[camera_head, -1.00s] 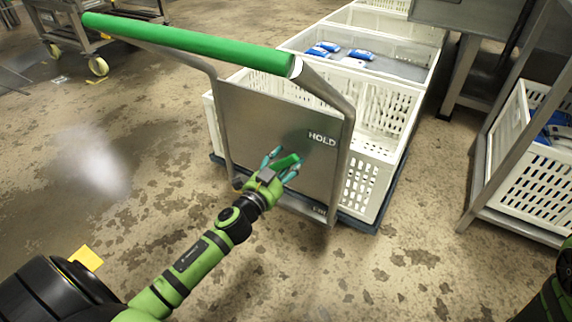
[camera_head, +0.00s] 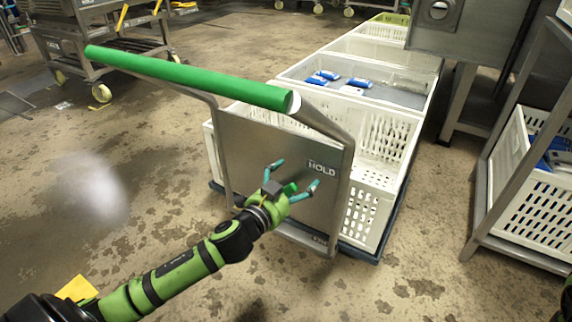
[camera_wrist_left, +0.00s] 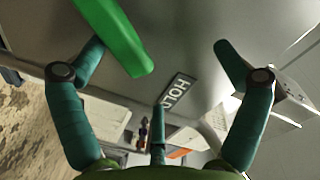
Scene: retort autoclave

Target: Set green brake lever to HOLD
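The green brake lever (camera_head: 291,188) is on the grey panel of the cart, mostly hidden behind my left gripper (camera_head: 293,176) in the head view. In the left wrist view the lever (camera_wrist_left: 122,38) runs in from the top, its tip close to the HOLD label (camera_wrist_left: 178,92). The label (camera_head: 322,168) also shows in the head view, up and right of the lever. My left gripper (camera_wrist_left: 165,55) is open, its fingers spread wide, with the lever beside its left finger. I cannot tell whether they touch. My right gripper is not in view.
The cart's thick green handle bar (camera_head: 190,75) crosses above the panel. White crates (camera_head: 372,208) stand behind the panel, with blue and white packs (camera_head: 360,82) in one. A metal rack (camera_head: 492,170) with a white crate stands at the right. The floor at left is open.

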